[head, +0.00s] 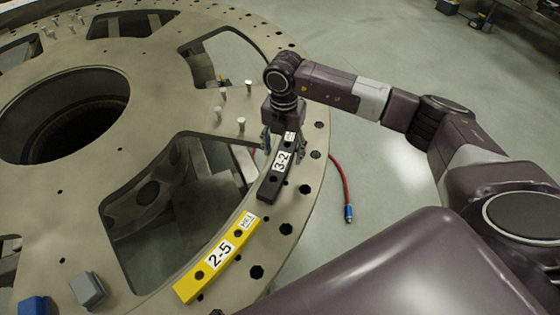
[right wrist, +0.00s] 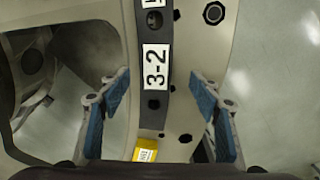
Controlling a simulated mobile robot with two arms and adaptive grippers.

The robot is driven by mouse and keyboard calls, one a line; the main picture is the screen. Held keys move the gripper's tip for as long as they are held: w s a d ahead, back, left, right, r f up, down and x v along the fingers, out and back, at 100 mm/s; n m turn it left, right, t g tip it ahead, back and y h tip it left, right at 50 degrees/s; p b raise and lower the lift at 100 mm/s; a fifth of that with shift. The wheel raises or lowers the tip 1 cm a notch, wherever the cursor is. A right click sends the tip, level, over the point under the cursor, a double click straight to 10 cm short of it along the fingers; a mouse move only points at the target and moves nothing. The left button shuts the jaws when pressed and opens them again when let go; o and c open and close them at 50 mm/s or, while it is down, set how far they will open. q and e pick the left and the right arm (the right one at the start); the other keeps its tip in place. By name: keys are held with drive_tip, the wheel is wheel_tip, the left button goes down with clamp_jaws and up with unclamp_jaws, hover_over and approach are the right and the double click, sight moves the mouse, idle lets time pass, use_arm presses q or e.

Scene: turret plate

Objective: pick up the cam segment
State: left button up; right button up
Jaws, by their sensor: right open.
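A dark curved cam segment (head: 272,184) labelled 3-2 lies on the rim of the turret plate (head: 314,190). A yellow cam segment (head: 196,280) labelled 2-5 lies on the same rim, nearer to me. My right gripper (head: 283,142) is open and points down over the far part of the dark segment. In the right wrist view its blue-padded fingers (right wrist: 160,86) stand apart on either side of the dark segment (right wrist: 152,118), with gaps on both sides. The yellow segment's end (right wrist: 146,149) shows at the bottom there. My left gripper is out of view.
Several upright pins (head: 241,124) stand on the plate left of my right gripper. A grey block (head: 88,290) and a blue block (head: 33,306) sit at the lower left. The plate has large cutouts. A red hose (head: 346,190) lies on the floor beyond the rim.

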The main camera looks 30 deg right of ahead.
sight(280, 162)
drive_tip(key=f, duration=0.1)
drive_tip(key=f+p, duration=0.2)
drive_tip(key=shift+w+a+f, duration=0.25)
drive_tip(key=shift+f, duration=0.75)
drive_tip(key=c, duration=1.4)
drive_tip(key=shift+w+r, duration=0.1)
drive_tip(key=shift+c, duration=0.9)
